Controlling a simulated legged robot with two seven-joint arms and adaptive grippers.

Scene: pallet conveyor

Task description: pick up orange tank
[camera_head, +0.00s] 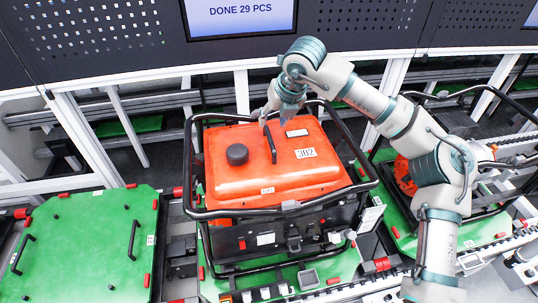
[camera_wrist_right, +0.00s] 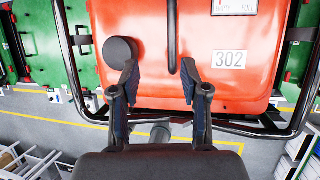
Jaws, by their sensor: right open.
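The orange tank (camera_head: 225,178) sits in a black tube frame (camera_head: 350,150) on a green pallet. It has a round black cap (camera_head: 237,154), a black bar handle (camera_head: 270,142) and a white 302 label. My right gripper (camera_head: 268,113) is above the back of the tank, near the far end of the handle. In the right wrist view the tank (camera_wrist_right: 250,85) fills the upper middle. The open, empty fingers (camera_wrist_right: 160,78) are spread, with the handle (camera_wrist_right: 173,38) ahead between them. The exact gap to the handle is hard to tell. My left gripper is not in view.
An empty green pallet (camera_head: 85,240) with black handles lies at left. Another framed unit with an orange part (camera_head: 403,176) stands at right, partly behind my right arm. A dark perforated panel with a screen (camera_head: 240,15) stands behind. Conveyor rails run along the front.

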